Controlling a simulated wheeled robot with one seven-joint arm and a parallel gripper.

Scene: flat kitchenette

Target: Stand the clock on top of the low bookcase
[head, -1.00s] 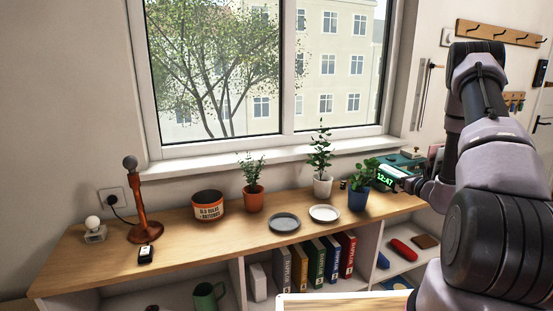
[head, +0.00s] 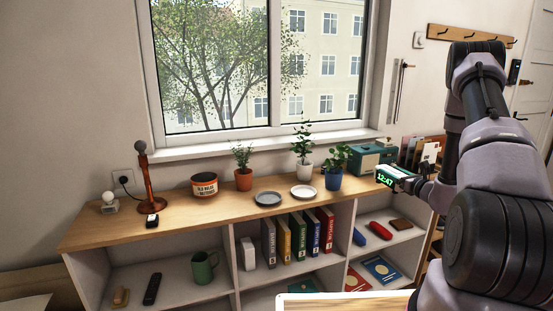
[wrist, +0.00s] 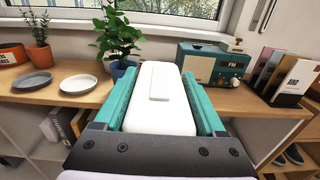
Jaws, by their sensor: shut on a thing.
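The clock (head: 388,179) is a small block with a dark face and green digits reading 12:47. My gripper (head: 411,182) is shut on it and holds it in the air at the right end of the low bookcase (head: 225,205). In the wrist view the clock's white back (wrist: 160,98) sits between the teal fingers of my gripper (wrist: 163,105). The bookcase has a wooden top and open white shelves below. Whether the clock's underside is clear of the top by much cannot be told.
Upright cards (wrist: 284,75) stand at the right end. Bare wood shows in front of the plates.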

